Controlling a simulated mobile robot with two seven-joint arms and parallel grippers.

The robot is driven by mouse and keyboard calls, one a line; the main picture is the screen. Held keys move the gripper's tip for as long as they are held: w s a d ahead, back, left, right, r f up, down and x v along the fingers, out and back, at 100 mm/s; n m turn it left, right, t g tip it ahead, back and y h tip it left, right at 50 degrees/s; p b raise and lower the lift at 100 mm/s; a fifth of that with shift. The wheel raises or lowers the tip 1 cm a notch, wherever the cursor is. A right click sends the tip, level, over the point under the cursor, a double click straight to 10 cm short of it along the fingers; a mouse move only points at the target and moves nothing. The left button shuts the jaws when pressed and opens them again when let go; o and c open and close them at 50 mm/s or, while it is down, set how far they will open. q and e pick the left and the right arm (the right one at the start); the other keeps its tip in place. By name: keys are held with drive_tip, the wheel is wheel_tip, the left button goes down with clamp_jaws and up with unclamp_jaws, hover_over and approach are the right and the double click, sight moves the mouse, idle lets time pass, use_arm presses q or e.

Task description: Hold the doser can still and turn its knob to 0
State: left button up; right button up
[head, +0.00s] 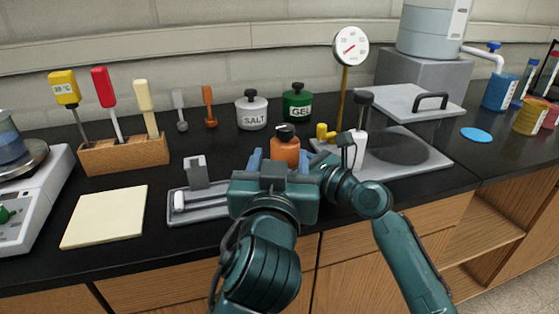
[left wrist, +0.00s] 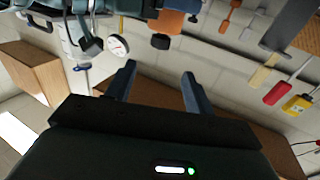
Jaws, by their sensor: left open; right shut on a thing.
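The doser can is the small orange can (head: 286,148) with a black knob (head: 285,131) on top. It stands at mid-counter in the head view, its lower part hidden behind my left gripper. The can (left wrist: 168,24) and knob (left wrist: 160,41) also show in the left wrist view, upside down. The knob's marks are too small to read. My left gripper (left wrist: 158,70) is open and empty, its fingers pointing towards the can, apart from the knob. My right gripper (head: 304,160) comes in from the right and is shut on the can; its fingers are mostly hidden.
A grey tray (head: 180,212) lies left of the can. Salt (head: 252,115) and gel (head: 297,107) jars stand behind it. A dial gauge (head: 351,47) on a post and a grey plate (head: 420,166) are to the right. A beige pad (head: 105,216) lies at left.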

use_arm(q)
drive_tip(key=m+g+h, duration=0.3)
drive_tip(key=m+h, duration=0.3)
drive_tip(key=h, duration=0.3)
approach(281, 134)
drive_tip(key=x, duration=1.1)
drive_tip(key=shift+w+d, duration=0.1)
drive_tip(key=shift+w, duration=0.25)
drive_tip(key=c, duration=1)
